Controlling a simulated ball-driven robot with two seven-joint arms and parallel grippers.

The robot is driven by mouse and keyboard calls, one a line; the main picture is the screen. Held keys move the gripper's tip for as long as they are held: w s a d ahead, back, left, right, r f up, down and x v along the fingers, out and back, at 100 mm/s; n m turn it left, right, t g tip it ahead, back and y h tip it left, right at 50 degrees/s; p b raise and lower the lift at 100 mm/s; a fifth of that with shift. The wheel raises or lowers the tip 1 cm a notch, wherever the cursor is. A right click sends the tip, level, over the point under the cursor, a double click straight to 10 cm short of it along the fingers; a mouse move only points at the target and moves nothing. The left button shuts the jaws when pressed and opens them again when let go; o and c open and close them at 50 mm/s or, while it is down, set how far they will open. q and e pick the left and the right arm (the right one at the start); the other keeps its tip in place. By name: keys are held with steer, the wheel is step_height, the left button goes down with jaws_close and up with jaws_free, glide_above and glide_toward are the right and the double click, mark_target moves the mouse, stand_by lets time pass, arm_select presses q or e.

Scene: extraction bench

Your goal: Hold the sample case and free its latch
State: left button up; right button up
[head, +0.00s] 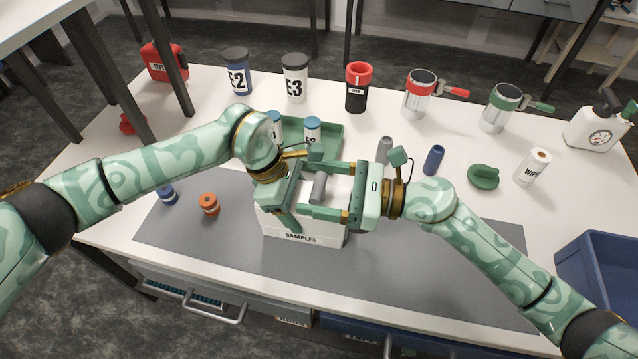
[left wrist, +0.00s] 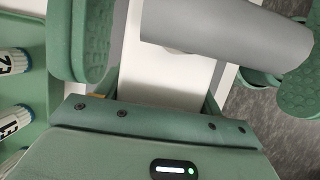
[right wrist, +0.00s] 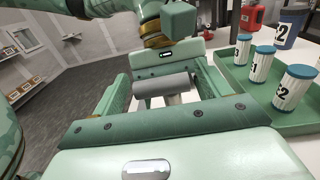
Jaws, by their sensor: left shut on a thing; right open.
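The white sample case (head: 303,237), marked SAMPLES, stands upright on the grey mat. A grey cylinder (head: 318,188) lies across its top; it also shows in the left wrist view (left wrist: 225,32) and the right wrist view (right wrist: 163,89). My left gripper (head: 299,190) comes from the left and is shut on the case, its front finger low near the front wall. My right gripper (head: 334,189) faces it from the right, open, with its fingers on either side of the grey cylinder. The grippers hide much of the case top. I cannot make out the latch clearly.
A green tray (head: 335,137) with vials stands close behind the case. Orange (head: 209,203) and blue (head: 167,194) spools lie left. A grey cylinder (head: 384,149), a blue cylinder (head: 433,159) and a green knob (head: 483,176) stand right. Jars line the back. The front right mat is clear.

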steer(key=v, duration=1.2)
arm_select(q)
steer(key=o, duration=1.3)
